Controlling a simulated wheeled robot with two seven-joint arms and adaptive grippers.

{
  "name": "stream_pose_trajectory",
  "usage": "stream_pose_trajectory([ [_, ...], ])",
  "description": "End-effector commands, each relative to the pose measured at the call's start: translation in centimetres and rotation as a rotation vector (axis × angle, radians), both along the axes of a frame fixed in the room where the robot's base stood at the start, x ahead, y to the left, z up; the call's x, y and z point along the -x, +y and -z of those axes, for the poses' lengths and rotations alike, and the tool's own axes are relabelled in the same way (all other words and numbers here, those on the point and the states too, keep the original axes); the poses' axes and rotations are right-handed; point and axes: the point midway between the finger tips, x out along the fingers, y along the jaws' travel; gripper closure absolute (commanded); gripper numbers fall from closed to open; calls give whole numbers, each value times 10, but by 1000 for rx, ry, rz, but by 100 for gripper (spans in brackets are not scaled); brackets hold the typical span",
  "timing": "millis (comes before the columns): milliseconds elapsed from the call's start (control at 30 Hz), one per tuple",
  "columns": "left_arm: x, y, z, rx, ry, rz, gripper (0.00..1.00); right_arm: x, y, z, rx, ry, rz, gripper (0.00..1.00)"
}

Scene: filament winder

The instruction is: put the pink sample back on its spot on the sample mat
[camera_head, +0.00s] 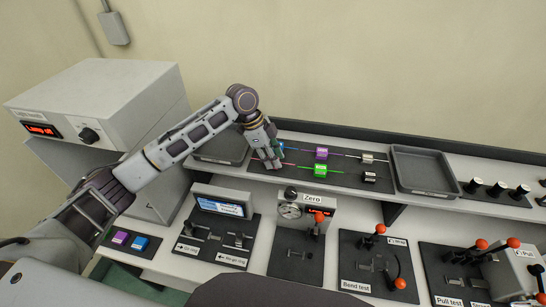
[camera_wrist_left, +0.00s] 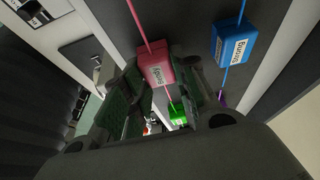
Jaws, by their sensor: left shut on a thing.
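The pink sample (camera_wrist_left: 157,64), a small labelled block on a thin pink rod, shows in the left wrist view between the green-padded fingers of my left gripper (camera_wrist_left: 165,92). In the head view my left gripper (camera_head: 270,163) points down at the left end of the dark sample mat (camera_head: 345,171). It is shut on the pink sample, whose block is mostly hidden there by the fingers. The sample is at or just over the mat; I cannot tell whether it touches. My right gripper is not in view.
On the mat are a blue sample (camera_wrist_left: 231,42) close beside the gripper, a purple sample (camera_head: 321,153), a green sample (camera_head: 321,171) and grey and black ones to the right. A grey tray (camera_head: 423,190) stands right of the mat. Lever-fitted test stations line the front.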

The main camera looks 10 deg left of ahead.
Motion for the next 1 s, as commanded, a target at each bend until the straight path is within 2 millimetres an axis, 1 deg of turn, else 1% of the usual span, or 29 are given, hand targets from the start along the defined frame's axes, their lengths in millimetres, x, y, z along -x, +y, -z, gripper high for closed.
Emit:
stream_pose_trajectory([
  [367, 0, 0, 0, 0, 0, 0, 91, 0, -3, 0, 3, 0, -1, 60],
  [400, 0, 0, 0, 0, 0, 0, 68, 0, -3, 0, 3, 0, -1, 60],
  [567, 0, 0, 0, 0, 0, 0, 48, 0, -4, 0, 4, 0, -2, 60],
  [800, 0, 0, 0, 0, 0, 0, 47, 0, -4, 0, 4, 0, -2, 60],
  [967, 0, 0, 0, 0, 0, 0, 26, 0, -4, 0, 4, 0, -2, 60],
  [1000, 0, 0, 0, 0, 0, 0, 25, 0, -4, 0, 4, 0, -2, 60],
])
